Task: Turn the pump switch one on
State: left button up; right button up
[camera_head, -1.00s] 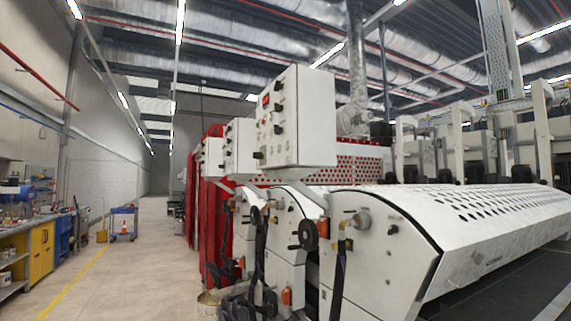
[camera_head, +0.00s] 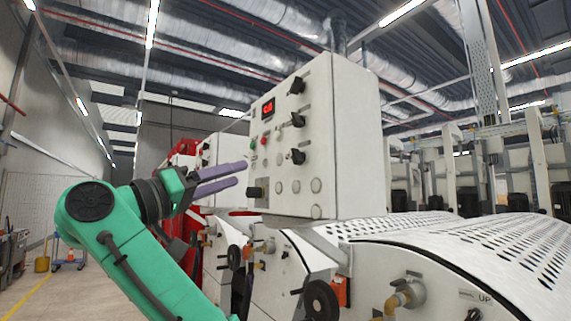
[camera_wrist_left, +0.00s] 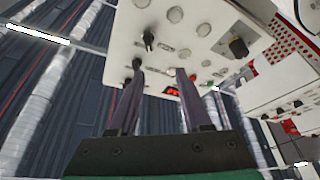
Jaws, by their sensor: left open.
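A white control box (camera_head: 330,140) stands close in the head view. Its front has a red display (camera_head: 268,107), a column of black rotary knobs: a top knob (camera_head: 297,86), a middle knob (camera_head: 298,120) and a lower knob (camera_head: 297,156). A black switch (camera_head: 255,192) sits at the lower left. Labels are too small to read, so I cannot tell which is pump switch one. My left gripper (camera_head: 242,173) is open and empty in front of the panel's left part. In the left wrist view its fingers (camera_wrist_left: 160,72) point towards the panel (camera_wrist_left: 200,55). My right gripper is not shown.
A white machine with a perforated cover (camera_head: 470,240) lies below and right of the box. A black handwheel (camera_head: 321,300) and an orange part (camera_head: 341,291) are below it. More white boxes (camera_head: 225,150) stand behind. Open floor (camera_head: 80,295) is at the left.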

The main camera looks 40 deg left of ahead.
pick_arm(q)
jog(key=p, duration=0.4)
send_near(292, 156)
jog(key=d+r, duration=0.1)
jog(key=r, duration=0.1)
jog(key=w+p, duration=0.1)
jog(key=w, duration=0.2)
jog(key=w+r+p, duration=0.1)
jog(key=w+p, duration=0.2)
jog(key=w, duration=0.2)
jog(key=shift+w+a+r, duration=0.15)
jog(key=shift+w+a, duration=0.1)
jog(key=shift+w, duration=0.05)
jog(key=shift+s+d, duration=0.1)
jog(key=shift+d, duration=0.15)
jog(key=shift+a, duration=0.15)
grip_shut()
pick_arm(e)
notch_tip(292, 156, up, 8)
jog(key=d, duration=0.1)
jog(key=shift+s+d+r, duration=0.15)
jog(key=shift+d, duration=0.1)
